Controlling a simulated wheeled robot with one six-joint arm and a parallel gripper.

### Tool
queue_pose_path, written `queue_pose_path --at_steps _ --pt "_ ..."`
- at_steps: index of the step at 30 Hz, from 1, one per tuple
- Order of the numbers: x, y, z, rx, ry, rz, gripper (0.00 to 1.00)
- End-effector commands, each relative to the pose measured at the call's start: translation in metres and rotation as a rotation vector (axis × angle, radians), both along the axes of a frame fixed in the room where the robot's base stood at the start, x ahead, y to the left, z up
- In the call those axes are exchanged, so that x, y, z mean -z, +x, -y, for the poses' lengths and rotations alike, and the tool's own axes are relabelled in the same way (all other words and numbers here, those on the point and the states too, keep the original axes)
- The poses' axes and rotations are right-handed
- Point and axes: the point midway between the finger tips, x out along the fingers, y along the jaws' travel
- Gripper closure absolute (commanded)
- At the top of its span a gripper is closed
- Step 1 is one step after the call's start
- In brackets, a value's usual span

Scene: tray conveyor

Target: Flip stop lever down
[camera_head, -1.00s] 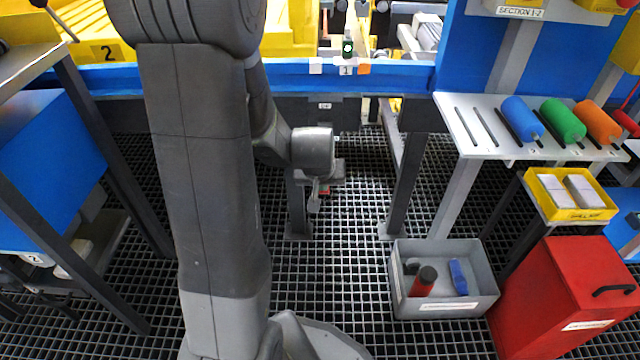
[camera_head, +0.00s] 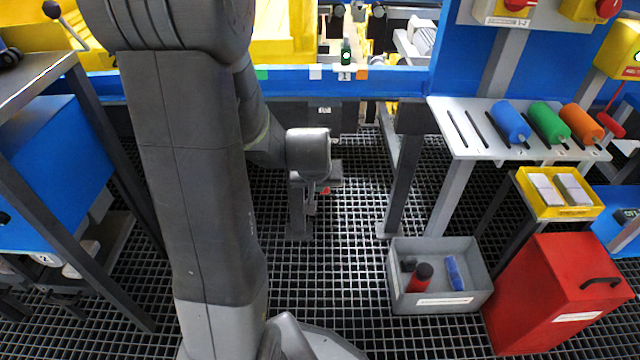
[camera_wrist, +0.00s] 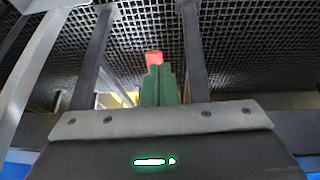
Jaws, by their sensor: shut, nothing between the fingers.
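A lever with a black ball knob (camera_head: 51,9) on a thin tilted rod stands at the top left, beside the yellow part of the line. I cannot tell whether this is the stop lever; no label for it is readable. My gripper (camera_head: 313,197) hangs in front of the blue conveyor rail and below it, well apart from this lever. In the wrist view my gripper (camera_wrist: 158,74) has its greenish fingers shut together and empty. A small red piece shows at their tips; I cannot tell whether it belongs to them. The wrist view does not show the knobbed lever.
The blue rail (camera_head: 395,83) crosses the back, with a small dark device (camera_head: 346,52) on it. At the right are a roller rack (camera_head: 458,145), a grey bin (camera_head: 408,297) and a red box (camera_head: 560,290). Open grating floor lies around my gripper.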

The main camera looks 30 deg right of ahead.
Motion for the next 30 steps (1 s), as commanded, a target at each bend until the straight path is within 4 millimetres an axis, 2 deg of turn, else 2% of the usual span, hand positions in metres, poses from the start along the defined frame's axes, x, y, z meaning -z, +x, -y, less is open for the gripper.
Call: queue_pose_path --at_steps 1,6,12,18,30 --pt "-0.007 -0.012 -0.008 0.001 0.001 -0.001 1.0" --pt "-0.019 -0.041 -0.028 0.0 -0.001 0.0 1.0" --pt "-0.026 -0.061 -0.042 0.001 -0.001 0.002 1.0" --pt "-0.027 -0.067 -0.047 0.001 -0.001 0.002 1.0" --pt "-0.025 -0.064 -0.044 0.0 -0.002 0.001 1.0"
